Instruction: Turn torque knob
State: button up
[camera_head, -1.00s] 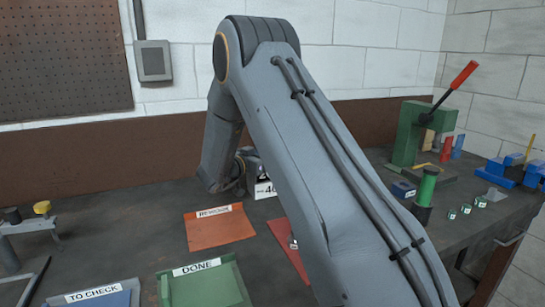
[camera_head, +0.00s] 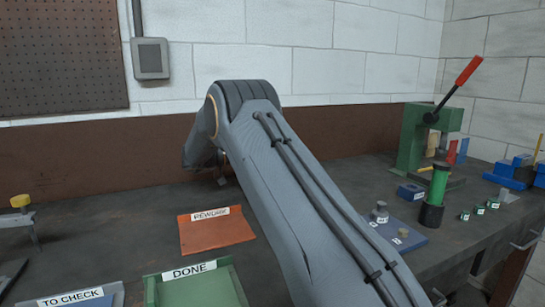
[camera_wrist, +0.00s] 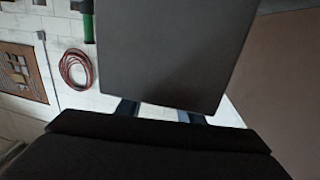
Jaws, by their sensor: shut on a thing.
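My gripper (camera_wrist: 158,112) shows in the wrist view as two dark fingers at the lower middle. Their tips run behind a flat dark grey block (camera_wrist: 175,50) that fills the upper middle. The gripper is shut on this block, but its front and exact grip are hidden. In the head view my arm covers the middle, and the gripper end is mostly hidden behind it. I cannot make out a torque knob there. A yellow knob-like cap (camera_head: 20,201) tops a grey stand at the left edge.
An orange REWORK tray (camera_head: 215,236), a green DONE tray (camera_head: 200,290) and a blue TO CHECK tray (camera_head: 75,300) lie in front. At right are a blue mat (camera_head: 408,240) with metal pieces, a green cylinder (camera_head: 437,187) and a green lever press (camera_head: 415,140).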

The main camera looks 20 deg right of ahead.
dwell(0.4)
jog(key=o, duration=1.1)
jog(key=shift+c, duration=0.2)
jog(key=a, duration=0.2)
jog(key=a+b, duration=0.1)
jog(key=a, duration=0.1)
jog(key=w+a, duration=0.1)
jog(key=a, duration=0.1)
jog(key=shift+a, duration=0.25)
jog(key=shift+w+a+b, duration=0.15)
jog(key=shift+a+b, duration=0.2)
jog(key=shift+a, duration=0.25)
